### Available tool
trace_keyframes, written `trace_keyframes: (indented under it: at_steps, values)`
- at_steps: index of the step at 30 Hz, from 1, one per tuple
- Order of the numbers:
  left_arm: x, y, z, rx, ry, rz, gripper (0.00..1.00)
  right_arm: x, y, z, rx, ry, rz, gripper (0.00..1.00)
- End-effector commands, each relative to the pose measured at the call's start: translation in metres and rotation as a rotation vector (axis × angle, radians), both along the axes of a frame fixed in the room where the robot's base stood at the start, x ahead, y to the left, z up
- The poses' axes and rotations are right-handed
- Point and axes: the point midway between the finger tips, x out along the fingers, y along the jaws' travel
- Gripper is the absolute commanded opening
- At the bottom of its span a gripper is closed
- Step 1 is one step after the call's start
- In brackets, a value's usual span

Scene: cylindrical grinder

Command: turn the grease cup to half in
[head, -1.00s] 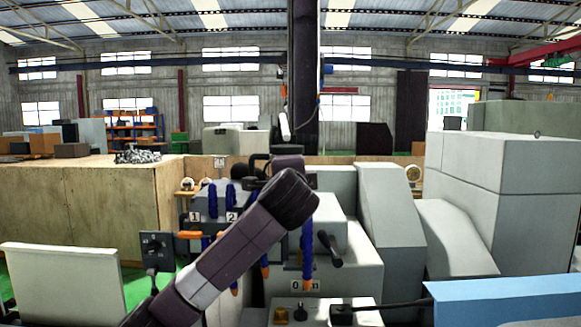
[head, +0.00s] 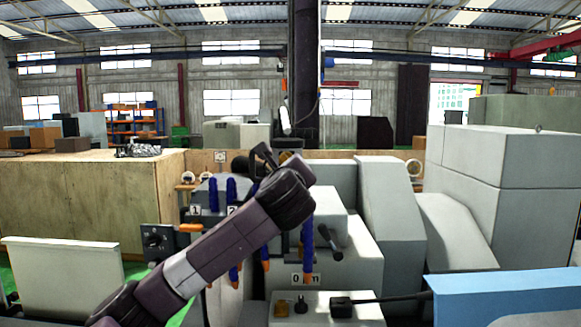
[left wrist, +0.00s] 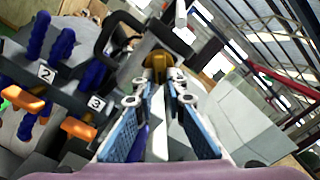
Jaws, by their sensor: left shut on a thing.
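The grease cup (left wrist: 160,64) is a brass-coloured round part in the upper middle of the left wrist view. My left gripper (left wrist: 159,82) has its two blue-sided fingers reaching up to it, with the tips closed on its near side. The cup's far side and lower part are hidden. In the head view my left arm comes in from the lower left, and its dark wrist covers most of the gripper and the cup. I cannot read the cup's turn angle. My right gripper is in neither view.
Blue hoses (left wrist: 62,48) with orange nozzles (left wrist: 78,129) and number plates stand left of the gripper. A black bent handle (left wrist: 103,38) is close by. In the head view, a panel with a lever (head: 342,306) is in front and a grey machine cover (head: 388,210) is right.

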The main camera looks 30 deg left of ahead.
Motion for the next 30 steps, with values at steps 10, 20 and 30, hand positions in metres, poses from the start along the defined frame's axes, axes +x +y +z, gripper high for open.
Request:
trace_keyframes:
  at_steps: [10, 20, 30]
  values:
    - [-0.0015, 0.003, -0.0067, 0.277, 0.179, -0.001, 0.0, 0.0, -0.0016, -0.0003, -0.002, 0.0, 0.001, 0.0]
    - [-0.003, 0.0057, -0.009, 0.488, 0.311, -0.002, 0.0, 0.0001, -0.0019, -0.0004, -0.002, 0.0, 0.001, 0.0]
    - [-0.004, 0.0074, -0.0097, 0.595, 0.378, -0.002, 0.0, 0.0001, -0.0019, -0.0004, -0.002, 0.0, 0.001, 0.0]
